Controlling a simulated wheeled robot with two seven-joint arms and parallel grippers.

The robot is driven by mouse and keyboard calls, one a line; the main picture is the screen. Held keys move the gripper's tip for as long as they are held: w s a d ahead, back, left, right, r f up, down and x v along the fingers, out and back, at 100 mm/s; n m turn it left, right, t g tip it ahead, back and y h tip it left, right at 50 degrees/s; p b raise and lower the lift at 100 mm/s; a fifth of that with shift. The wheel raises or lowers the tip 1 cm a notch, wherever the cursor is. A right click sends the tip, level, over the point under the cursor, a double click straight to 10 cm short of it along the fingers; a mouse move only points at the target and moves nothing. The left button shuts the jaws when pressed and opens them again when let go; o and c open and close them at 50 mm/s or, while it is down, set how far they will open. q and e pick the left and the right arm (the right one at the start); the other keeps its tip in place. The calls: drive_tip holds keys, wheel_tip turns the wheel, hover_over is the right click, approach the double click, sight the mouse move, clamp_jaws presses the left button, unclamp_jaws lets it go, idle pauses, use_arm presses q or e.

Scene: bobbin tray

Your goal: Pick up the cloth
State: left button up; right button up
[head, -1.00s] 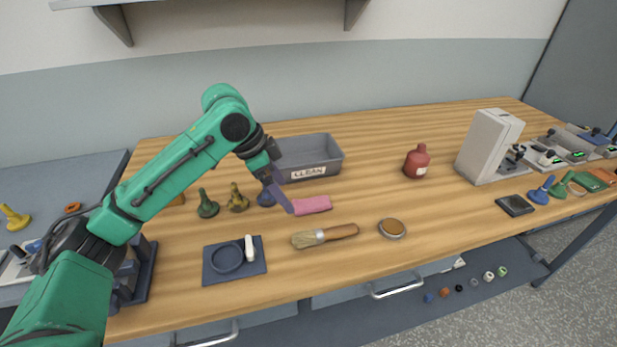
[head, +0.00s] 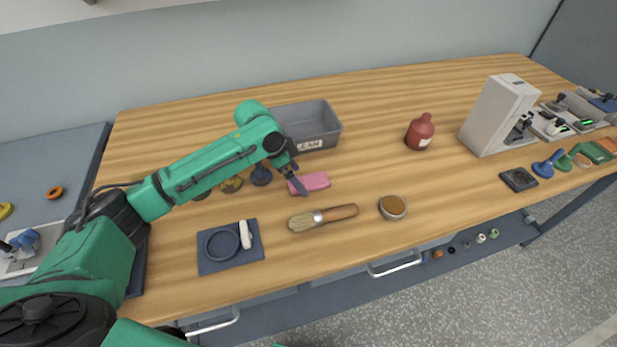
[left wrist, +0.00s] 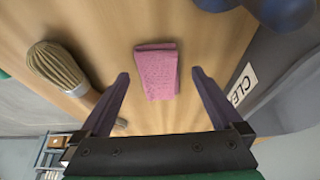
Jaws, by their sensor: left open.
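The pink folded cloth (head: 312,182) lies flat on the wooden bench, in front of the grey bin. In the left wrist view the cloth (left wrist: 157,72) lies ahead, between the lines of the two fingers. My left gripper (head: 299,186) is open and empty. It is just at the cloth's left end in the head view, and its fingers hide a little of that end. In the left wrist view the fingertips of this gripper (left wrist: 160,75) stand on either side of the cloth's near end, apart from it. My right gripper is not in view.
A grey bin (head: 334,140) with a label stands behind the cloth. A brush (head: 337,214) lies in front of it, with a round tin (head: 393,207) to the right. A dark mat (head: 214,262) lies at front left. Bench right of the cloth is clear.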

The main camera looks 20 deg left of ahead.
use_arm(q)
drive_tip(key=shift+d+f, duration=0.25)
drive_tip(key=shift+f, duration=0.2)
drive_tip(key=shift+w+f, duration=0.1)
drive_tip(key=shift+f, duration=0.05)
drive_tip(key=c, duration=1.3)
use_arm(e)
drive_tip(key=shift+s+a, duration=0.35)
use_arm(q)
drive_tip(key=shift+c, duration=0.2)
